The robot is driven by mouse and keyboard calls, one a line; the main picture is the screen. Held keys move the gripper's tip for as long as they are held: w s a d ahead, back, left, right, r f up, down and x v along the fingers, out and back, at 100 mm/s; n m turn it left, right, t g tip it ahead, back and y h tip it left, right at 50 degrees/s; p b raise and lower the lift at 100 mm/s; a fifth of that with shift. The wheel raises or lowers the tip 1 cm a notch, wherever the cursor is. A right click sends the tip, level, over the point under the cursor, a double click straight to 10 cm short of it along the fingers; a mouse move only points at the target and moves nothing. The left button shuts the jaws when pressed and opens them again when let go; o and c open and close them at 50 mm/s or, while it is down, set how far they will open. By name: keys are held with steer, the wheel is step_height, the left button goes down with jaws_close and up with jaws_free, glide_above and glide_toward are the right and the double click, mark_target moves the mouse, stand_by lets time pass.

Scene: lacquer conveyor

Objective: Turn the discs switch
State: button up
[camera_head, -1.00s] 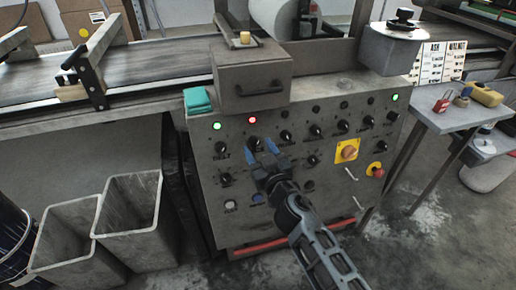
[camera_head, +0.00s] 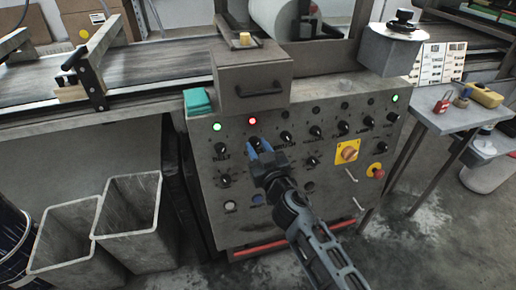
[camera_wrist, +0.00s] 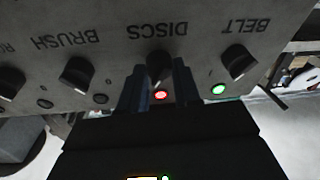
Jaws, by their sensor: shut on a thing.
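The discs switch (camera_wrist: 159,66) is a black knob under the label DISCS, upside down in the wrist view. My gripper (camera_wrist: 160,82) has its two fingers on either side of this knob and is shut on it. In the head view my gripper (camera_head: 258,147) reaches the panel in the upper row of knobs, and its blue fingers largely hide the discs switch. A red lamp (camera_wrist: 161,95) is lit at the discs switch; it also shows in the head view (camera_head: 252,121).
The belt knob (camera_wrist: 238,62) and its lit green lamp (camera_wrist: 218,89) are beside the discs switch. The brush knob (camera_wrist: 77,73) is on its other side. A grey box (camera_head: 250,75) with a handle sits above the panel. An emergency button (camera_head: 375,170) is at the right.

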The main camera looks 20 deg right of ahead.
steer(key=shift+r+n+p, duration=0.1)
steer(key=shift+n+p, duration=0.2)
steer(key=shift+c, duration=0.2)
steer(key=n+y+p, duration=0.1)
steer(key=n+p, duration=0.1)
steer(key=shift+r+n+p, duration=0.2)
steer(key=shift+n+p, duration=0.1)
steer(key=shift+n, duration=0.1)
steer(key=n+p, duration=0.3)
steer(key=n, duration=0.1)
steer(key=shift+g+y+p, duration=0.3)
steer(key=shift+g+p, duration=0.1)
steer(key=n+p, duration=0.3)
steer(key=shift+g+y, duration=0.3)
steer(key=shift+f+n+p, duration=0.15)
steer(key=shift+n+p, duration=0.7)
steer(key=shift+n, duration=0.45)
steer(key=o, duration=1)
steer(key=shift+o, duration=0.2)
steer(key=shift+s, duration=0.1)
